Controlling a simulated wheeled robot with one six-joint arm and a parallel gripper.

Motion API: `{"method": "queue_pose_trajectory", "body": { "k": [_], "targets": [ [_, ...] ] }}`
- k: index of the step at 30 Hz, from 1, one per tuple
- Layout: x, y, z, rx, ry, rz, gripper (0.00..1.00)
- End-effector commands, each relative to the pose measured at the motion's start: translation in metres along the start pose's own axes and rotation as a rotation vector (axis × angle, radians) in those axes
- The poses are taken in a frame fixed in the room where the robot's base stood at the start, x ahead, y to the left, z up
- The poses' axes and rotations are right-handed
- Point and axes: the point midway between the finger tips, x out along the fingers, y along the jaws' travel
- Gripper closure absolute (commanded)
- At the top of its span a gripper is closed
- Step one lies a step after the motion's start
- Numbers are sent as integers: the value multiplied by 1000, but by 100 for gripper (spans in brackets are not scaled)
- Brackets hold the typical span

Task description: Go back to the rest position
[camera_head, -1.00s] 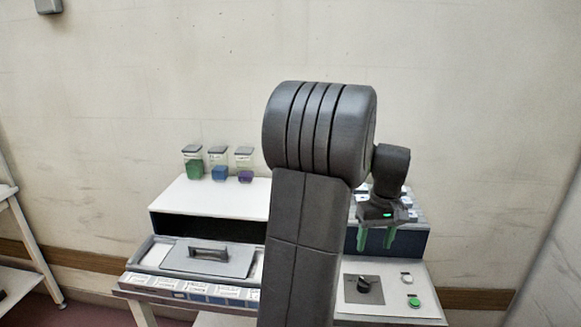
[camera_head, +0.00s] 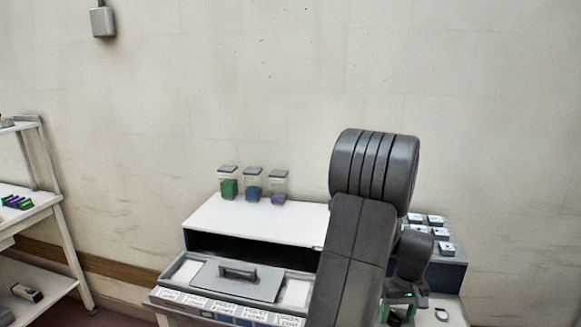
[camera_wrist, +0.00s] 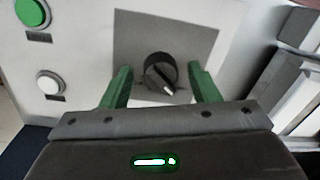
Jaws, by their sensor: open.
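My gripper (camera_wrist: 161,88) has two green fingers, spread apart and empty. In the wrist view a black rotary knob (camera_wrist: 160,74) on a grey square plate shows between the fingers. I cannot tell whether the fingers touch it. In the head view my gripper (camera_head: 397,314) hangs low at the lower right, over the control panel, partly hidden by my own arm. The knob is hidden in the head view. A green button (camera_wrist: 33,12) and a white button (camera_wrist: 49,82) are at the left of the wrist view.
The white-topped tunnel (camera_head: 255,228) bears three lidded jars (camera_head: 253,184). A grey lid with a handle (camera_head: 238,279) lies in front, above a row of labels. Small white-topped boxes (camera_head: 436,220) stand at the right. A white shelf rack (camera_head: 60,215) stands at the left.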

Motion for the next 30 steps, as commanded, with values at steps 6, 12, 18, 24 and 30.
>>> {"method": "queue_pose_trajectory", "body": {
  "k": [6, 12, 18, 24, 30],
  "targets": [
    [0, 0, 0, 3, 0, 0, 45],
    [-6, 0, 0, -11, 1, 1, 45],
    [-36, 1, -1, -14, 5, 3, 45],
    [-76, 1, -1, -14, 5, 3, 45],
    [-116, 1, -1, -15, 3, 2, 45]
  ]
}}
